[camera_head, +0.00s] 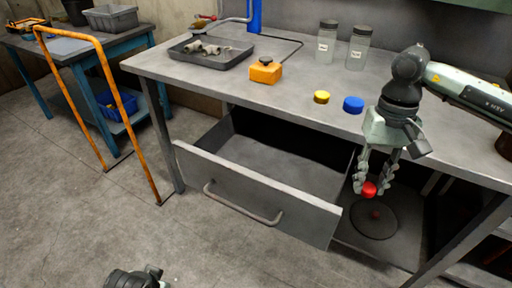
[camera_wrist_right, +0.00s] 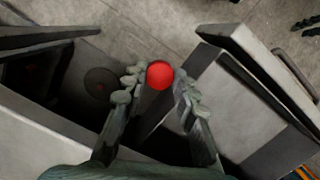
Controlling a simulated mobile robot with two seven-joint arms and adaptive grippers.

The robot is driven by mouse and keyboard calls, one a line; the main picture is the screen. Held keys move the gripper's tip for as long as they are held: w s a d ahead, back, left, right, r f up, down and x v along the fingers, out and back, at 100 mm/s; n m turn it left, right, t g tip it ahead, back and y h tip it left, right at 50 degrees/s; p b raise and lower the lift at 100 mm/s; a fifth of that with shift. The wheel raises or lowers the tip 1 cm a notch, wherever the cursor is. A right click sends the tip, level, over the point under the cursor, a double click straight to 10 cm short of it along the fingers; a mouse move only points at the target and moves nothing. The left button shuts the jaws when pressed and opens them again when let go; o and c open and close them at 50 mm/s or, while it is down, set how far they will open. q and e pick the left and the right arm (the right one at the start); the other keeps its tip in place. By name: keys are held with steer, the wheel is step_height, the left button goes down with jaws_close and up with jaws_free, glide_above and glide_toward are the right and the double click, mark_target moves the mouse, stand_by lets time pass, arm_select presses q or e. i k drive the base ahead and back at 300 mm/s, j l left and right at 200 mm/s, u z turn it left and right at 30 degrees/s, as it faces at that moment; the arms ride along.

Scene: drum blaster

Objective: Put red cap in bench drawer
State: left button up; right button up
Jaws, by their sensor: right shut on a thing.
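The red cap (camera_head: 369,188) is held between the fingertips of my right gripper (camera_head: 374,180), in front of the bench edge. It also shows in the right wrist view (camera_wrist_right: 160,75), with a finger on each side. The bench drawer (camera_head: 262,202) is pulled open, with its handle at the front, and its inside looks empty. The right gripper hangs just right of the drawer's front right corner, outside the drawer. In the right wrist view the drawer (camera_wrist_right: 240,70) lies to the right of the cap. My left gripper (camera_head: 150,275) shows only partly at the bottom edge.
On the bench (camera_head: 300,108) are a yellow cap (camera_head: 321,97), a blue cap (camera_head: 353,104), an orange box (camera_head: 265,70), two jars (camera_head: 327,42) and a dark tray (camera_head: 212,55). A dark round disc (camera_head: 375,218) lies on the shelf below the gripper. An orange frame (camera_head: 122,105) stands left.

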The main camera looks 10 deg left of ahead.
mark_target(293, 186)
steer(key=i+j, duration=0.15)
steer(key=j, duration=0.2)
steer(key=i+j, duration=0.15)
steer(key=j, duration=0.2)
steer(key=i+j+z, duration=0.15)
steer(key=j, duration=0.25)
steer(key=i+j+z, duration=0.15)
steer(key=j, duration=0.3)
